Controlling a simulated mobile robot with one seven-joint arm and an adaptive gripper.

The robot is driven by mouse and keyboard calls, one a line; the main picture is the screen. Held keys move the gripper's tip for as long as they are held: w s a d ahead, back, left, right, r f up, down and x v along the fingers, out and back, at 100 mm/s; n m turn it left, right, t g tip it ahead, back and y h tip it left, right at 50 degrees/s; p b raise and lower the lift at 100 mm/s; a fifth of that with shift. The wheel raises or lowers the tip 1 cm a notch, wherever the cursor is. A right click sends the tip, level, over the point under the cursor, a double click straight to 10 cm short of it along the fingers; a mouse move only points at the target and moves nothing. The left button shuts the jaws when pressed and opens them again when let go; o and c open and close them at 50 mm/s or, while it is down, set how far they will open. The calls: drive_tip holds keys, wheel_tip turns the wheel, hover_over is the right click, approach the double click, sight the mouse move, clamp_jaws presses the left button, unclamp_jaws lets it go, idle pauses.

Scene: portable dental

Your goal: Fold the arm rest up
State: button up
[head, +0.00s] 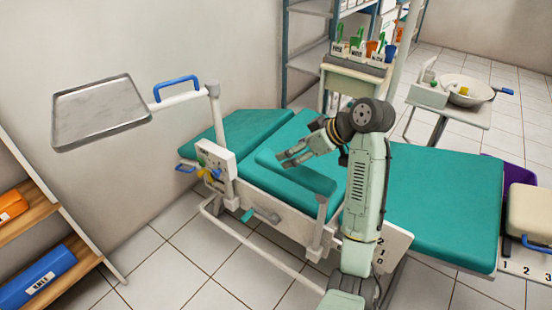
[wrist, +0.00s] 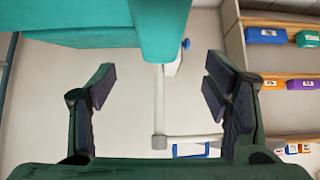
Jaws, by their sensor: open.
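The arm rest (head: 312,182) is a long teal pad along the near side of the teal dental chair (head: 435,190). It lies roughly level, with a pale post (head: 321,212) below its right end. My gripper (head: 281,158) is open and empty, with its fingers over the arm rest pad in the head view. In the wrist view a teal pad end (wrist: 160,35), which looks like the arm rest, shows at the top between and beyond my open fingers (wrist: 158,86). I cannot tell whether the fingers touch it.
A metal tray (head: 100,112) on a pale arm stands at the left. A control panel (head: 216,160) with coloured handles is at the chair's side. A shelf (head: 40,210) with bins stands at far left. Tiled floor (head: 165,255) in front is clear.

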sight(275, 158)
drive_tip(key=p+x, duration=0.1)
drive_tip(key=x, duration=0.8)
drive_tip(key=shift+w+a+f+p, duration=0.15)
drive_tip(key=shift+a+f+p, duration=0.05)
drive_tip(key=shift+a+p, duration=0.1)
clamp_jaws()
idle(0.5)
